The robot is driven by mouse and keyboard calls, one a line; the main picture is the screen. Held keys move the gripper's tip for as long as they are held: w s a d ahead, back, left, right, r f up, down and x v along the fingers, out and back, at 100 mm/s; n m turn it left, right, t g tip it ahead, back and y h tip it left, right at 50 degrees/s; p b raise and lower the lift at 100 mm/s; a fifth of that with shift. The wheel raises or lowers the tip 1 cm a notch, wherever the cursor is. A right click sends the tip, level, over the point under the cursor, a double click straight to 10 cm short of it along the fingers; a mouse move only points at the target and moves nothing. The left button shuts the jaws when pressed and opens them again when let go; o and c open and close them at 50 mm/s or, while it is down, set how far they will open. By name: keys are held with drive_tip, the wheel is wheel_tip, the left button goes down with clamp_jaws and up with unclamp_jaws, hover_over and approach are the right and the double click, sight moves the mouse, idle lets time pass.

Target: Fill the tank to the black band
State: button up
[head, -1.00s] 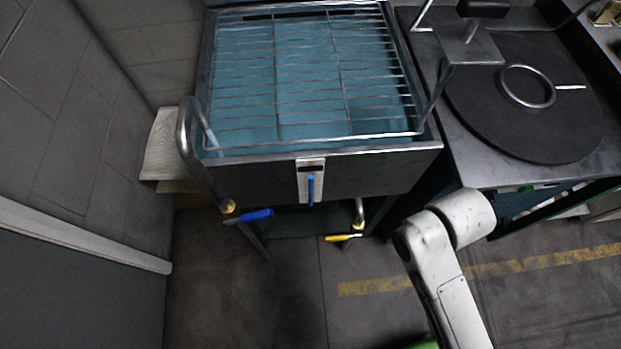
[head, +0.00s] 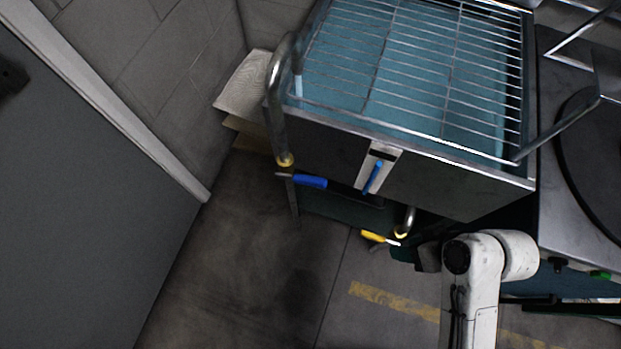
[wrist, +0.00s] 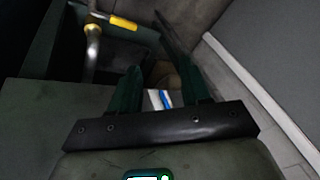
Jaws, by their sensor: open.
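The steel tank (head: 440,182) holds blue-green water (head: 410,70) under a wire rack. A pale gauge plate (head: 366,181) on its front has a black band (head: 383,154) near the top. The blue column (head: 373,178) ends just below that band. A bent filler pipe (head: 277,110) at the tank's left corner has a blue valve handle (head: 311,181). A short drain pipe below has a yellow valve handle (head: 373,236), also at the top of the wrist view (wrist: 123,23). My gripper (wrist: 152,65) is open, apart from the yellow handle. In the head view it is partly hidden by my arm.
A grey wall and a pale-edged panel (head: 90,180) stand at left. Pale boards (head: 245,85) lie between wall and tank. A steel press with a dark round plate (head: 595,150) stands close at right. The floor in front is clear, with a yellow line (head: 395,300).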

drive_tip(key=w+a+f+n+t+y+b, duration=0.2)
drive_tip(key=w+a+n+y+b, duration=0.3)
drive_tip(key=w+a+y, duration=0.15)
drive_tip(key=n+t+y+b, duration=0.2)
drive_tip(key=n+y+b, duration=0.2)
drive_tip(key=n+y, duration=0.15)
approach(305, 178)
drive_tip(key=shift+y, duration=0.4)
drive_tip(key=x, duration=0.9)
drive_tip(key=shift+w+a+f, duration=0.2)
drive_tip(key=shift+a, duration=0.05)
drive_tip(key=shift+c, duration=0.5)
clamp_jaws()
drive_tip(key=shift+f, duration=0.1)
